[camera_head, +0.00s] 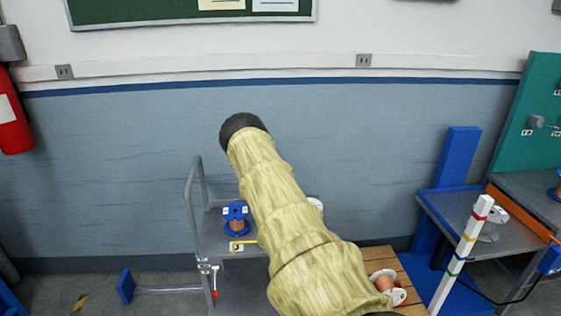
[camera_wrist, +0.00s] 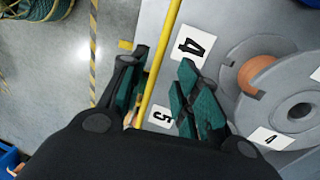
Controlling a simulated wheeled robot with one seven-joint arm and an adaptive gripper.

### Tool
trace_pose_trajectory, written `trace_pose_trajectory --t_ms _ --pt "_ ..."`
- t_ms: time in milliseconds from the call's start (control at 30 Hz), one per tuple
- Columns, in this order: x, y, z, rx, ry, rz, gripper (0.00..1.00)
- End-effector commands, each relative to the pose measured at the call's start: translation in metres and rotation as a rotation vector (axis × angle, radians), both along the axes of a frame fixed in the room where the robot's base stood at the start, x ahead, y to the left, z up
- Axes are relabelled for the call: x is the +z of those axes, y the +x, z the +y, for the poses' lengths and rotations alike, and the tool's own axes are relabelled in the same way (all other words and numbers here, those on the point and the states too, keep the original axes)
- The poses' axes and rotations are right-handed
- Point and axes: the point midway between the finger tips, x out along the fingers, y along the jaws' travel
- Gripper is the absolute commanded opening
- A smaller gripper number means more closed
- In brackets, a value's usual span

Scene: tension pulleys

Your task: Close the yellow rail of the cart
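The grey cart (camera_head: 213,238) stands against the wall in the head view, partly hidden behind my arm. A short piece of yellow rail (camera_head: 243,242) shows at its near edge, beside a blue-flanged spool (camera_head: 236,219). In the wrist view, the long thin yellow rail (camera_wrist: 170,35) runs from the top edge down between my fingers. My gripper (camera_wrist: 163,92) is open, with one green-padded finger on each side of the rail. The rail appears nearer the left finger; I cannot tell whether they touch. My gripper is hidden in the head view.
A grey spool with orange-brown winding (camera_wrist: 262,80) sits close right of my right finger. A striped post (camera_head: 464,250) and a workbench (camera_head: 455,212) stand at the right. A wooden pallet (camera_head: 376,256) is beside my arm. Floor shows left of the cart.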

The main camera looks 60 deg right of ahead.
Motion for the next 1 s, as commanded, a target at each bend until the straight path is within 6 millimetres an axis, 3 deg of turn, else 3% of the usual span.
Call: trace_pose_trajectory --t_ms 200,400,1000 --pt "0.035 0.006 -0.007 0.001 0.000 -0.002 0.32" --pt "0.053 0.008 -0.010 0.000 0.000 -0.002 0.32" --pt "0.059 0.009 -0.011 0.000 0.001 -0.001 0.32"
